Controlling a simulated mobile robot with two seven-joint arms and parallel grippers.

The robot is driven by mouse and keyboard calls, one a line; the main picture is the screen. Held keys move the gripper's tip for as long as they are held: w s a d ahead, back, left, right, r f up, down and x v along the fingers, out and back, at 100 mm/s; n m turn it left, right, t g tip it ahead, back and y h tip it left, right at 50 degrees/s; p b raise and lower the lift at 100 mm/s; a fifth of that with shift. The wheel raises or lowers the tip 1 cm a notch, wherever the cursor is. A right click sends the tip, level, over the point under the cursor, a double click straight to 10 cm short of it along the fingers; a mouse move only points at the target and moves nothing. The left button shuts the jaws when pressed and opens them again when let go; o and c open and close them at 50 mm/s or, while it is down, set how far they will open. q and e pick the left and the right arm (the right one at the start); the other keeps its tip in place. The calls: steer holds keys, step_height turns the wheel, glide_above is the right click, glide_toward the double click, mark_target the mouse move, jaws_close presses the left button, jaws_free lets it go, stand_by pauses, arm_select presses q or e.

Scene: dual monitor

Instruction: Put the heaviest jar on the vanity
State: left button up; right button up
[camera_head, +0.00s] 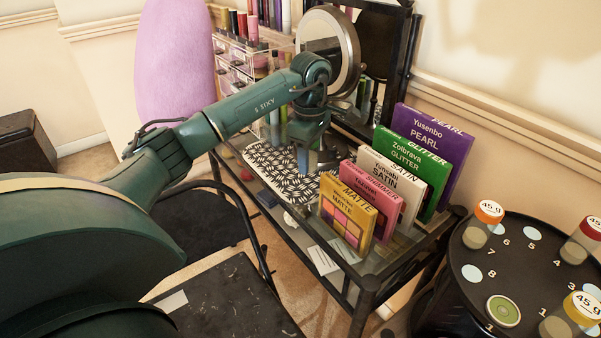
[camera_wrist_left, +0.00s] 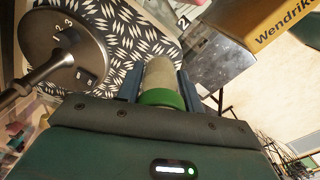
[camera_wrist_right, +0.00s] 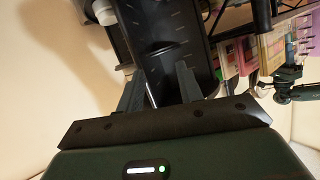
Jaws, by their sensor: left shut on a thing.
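In the left wrist view my left gripper (camera_wrist_left: 160,72) is shut on a jar with a pale body (camera_wrist_left: 158,73) and a green lid (camera_wrist_left: 162,98). In the head view my left gripper (camera_head: 306,160) is over the vanity's black-and-white patterned mat (camera_head: 268,163); the jar is mostly hidden there. I cannot tell whether it touches the mat. A black round stand (camera_head: 510,262) at the right bears jars with orange (camera_head: 489,210), red (camera_head: 592,228) and yellow (camera_head: 583,306) lids, each marked 45 g. My right gripper (camera_wrist_right: 158,82) has its fingers apart and looks empty.
A row of upright colored boxes (camera_head: 358,210) stands right of my left gripper. A round mirror (camera_head: 325,40) and a clear drawer organizer (camera_head: 240,65) stand behind. In the left wrist view a grey round base (camera_wrist_left: 62,50) is close by.

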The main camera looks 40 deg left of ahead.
mark_target(308, 194)
arm_select(q)
steer(key=shift+f, duration=3.6)
arm_select(e)
steer(key=shift+s+r, duration=0.1)
steer(key=shift+r, duration=0.05)
arm_select(q)
steer(key=shift+f+b, duration=0.2)
steer(key=shift+b, duration=0.15)
steer(key=o, duration=1)
arm_select(e)
steer(key=shift+d, duration=0.1)
arm_select(q)
steer(key=shift+r, duration=0.25)
step_height(308, 194, up, 11)
steer(key=shift+r+p, duration=0.1)
steer(key=shift+p, duration=0.5)
steer(key=shift+r, duration=0.35)
arm_select(e)
steer(key=shift+w+a, duration=0.2)
steer(key=shift+w, duration=0.05)
